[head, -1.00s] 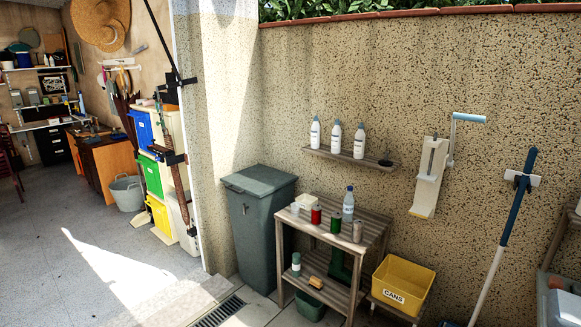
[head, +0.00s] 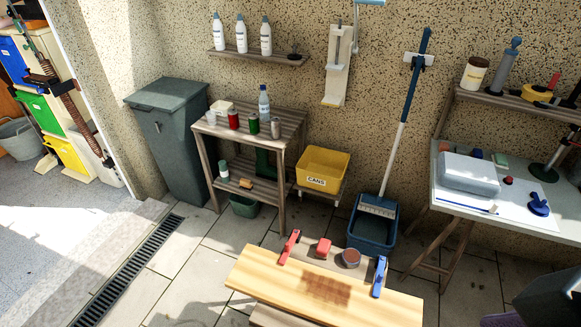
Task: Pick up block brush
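I cannot tell for sure which thing is the block brush. A small tan-brown block (head: 241,183) on the lower shelf of the slatted wooden table could be it; it is too small to make out bristles. A small red block (head: 324,248) lies at the back of a wooden workbench (head: 255,275), between a red clamp (head: 289,247) and a round brown tin (head: 351,258). A blue clamp (head: 379,276) grips the bench's right side. A darker brown patch marks the bench top. Neither of my grippers shows in the head view.
A slatted table (head: 287,118) holds bottles and cans beside a grey bin (head: 170,135). A yellow CANS crate (head: 323,168) and a blue dustpan (head: 371,228) stand near the wall. A white table (head: 450,203) is at right. Paving left of the bench is clear, with a drain grate (head: 125,275).

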